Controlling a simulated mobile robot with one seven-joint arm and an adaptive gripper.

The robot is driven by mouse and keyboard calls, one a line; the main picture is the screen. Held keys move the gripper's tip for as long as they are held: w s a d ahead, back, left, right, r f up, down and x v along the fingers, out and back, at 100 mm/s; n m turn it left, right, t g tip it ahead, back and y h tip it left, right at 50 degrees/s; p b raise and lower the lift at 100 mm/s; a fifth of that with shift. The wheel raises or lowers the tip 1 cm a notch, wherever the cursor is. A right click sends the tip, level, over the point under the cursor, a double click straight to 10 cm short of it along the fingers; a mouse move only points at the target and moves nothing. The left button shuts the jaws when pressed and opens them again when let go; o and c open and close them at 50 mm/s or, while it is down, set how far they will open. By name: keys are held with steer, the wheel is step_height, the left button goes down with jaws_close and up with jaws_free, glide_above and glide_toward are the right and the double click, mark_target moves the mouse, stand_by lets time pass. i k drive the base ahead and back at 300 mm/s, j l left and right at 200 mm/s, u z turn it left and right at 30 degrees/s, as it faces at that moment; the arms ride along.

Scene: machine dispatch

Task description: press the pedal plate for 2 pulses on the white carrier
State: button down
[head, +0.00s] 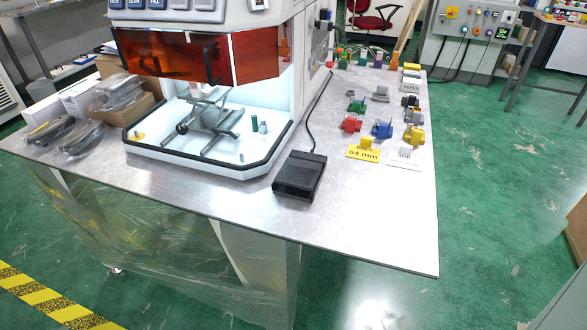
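A black pedal (300,175) lies on the grey metal table, in front of the machine and to its right. A black cable runs from it up toward the machine's right side. The pedal's plate cannot be told clearly from its housing at this size. A white card (404,161) with a pale block on it lies at the table's right; I cannot tell if this is the white carrier. The machine's white base (190,150) has a black rim and a metal fixture inside. My gripper is not in view.
A yellow card marked 64 mm (362,153) lies beside several red, blue, yellow and green parts. Bagged dark items (65,135) and boxes stand at the table's left. An amber shield (205,58) hangs over the machine base. The table's front right is clear.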

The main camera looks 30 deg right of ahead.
mark_target(297, 174)
steer(key=i+j, duration=0.2)
steer(key=j, duration=0.2)
steer(key=i+j, duration=0.2)
steer(key=j, duration=0.2)
steer(key=i+j, duration=0.2)
steer(key=j, duration=0.15)
steer(key=z, duration=2.7)
